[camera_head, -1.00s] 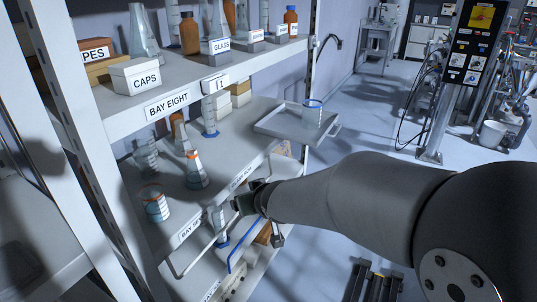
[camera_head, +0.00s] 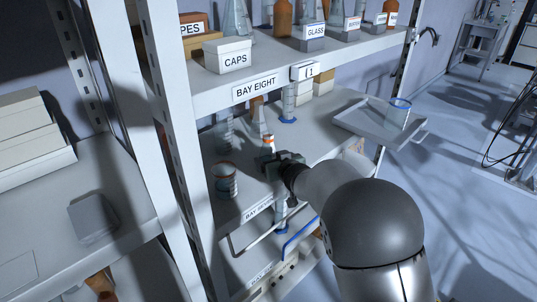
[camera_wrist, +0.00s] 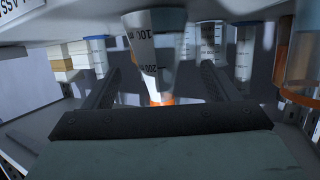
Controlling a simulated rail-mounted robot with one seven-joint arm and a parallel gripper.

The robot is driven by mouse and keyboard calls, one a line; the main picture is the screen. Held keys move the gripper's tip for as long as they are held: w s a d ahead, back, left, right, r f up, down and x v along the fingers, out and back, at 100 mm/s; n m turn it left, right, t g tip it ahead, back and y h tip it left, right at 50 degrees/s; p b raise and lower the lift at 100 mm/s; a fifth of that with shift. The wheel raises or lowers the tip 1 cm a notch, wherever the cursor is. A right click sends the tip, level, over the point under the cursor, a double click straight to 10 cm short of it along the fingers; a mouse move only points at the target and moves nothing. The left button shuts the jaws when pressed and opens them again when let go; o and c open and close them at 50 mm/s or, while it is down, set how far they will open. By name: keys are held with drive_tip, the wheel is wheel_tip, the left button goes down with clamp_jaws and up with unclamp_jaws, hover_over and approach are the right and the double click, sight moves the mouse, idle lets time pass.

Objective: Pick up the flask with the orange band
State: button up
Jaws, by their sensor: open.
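The flask with the orange band (camera_head: 268,142) stands on the middle shelf under the BAY EIGHT label. In the head view my gripper (camera_head: 282,160) is in front of it and hides its lower part. In the wrist view the flask (camera_wrist: 152,50) is clear glass with dark graduation marks, and its orange band shows low in the picture. My gripper (camera_wrist: 160,75) is open, with one finger on each side of the flask. I cannot tell whether either finger touches it.
An orange-rimmed beaker (camera_head: 225,182) stands left of my gripper, at right in the wrist view (camera_wrist: 300,65). A blue-based cylinder (camera_head: 288,104) stands behind. The upper shelf (camera_head: 215,85) overhangs.

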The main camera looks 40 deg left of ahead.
sight(271, 156)
drive_tip(key=shift+p+x, duration=0.8)
drive_tip(key=shift+x, duration=2.05)
drive_tip(key=c, duration=1.2)
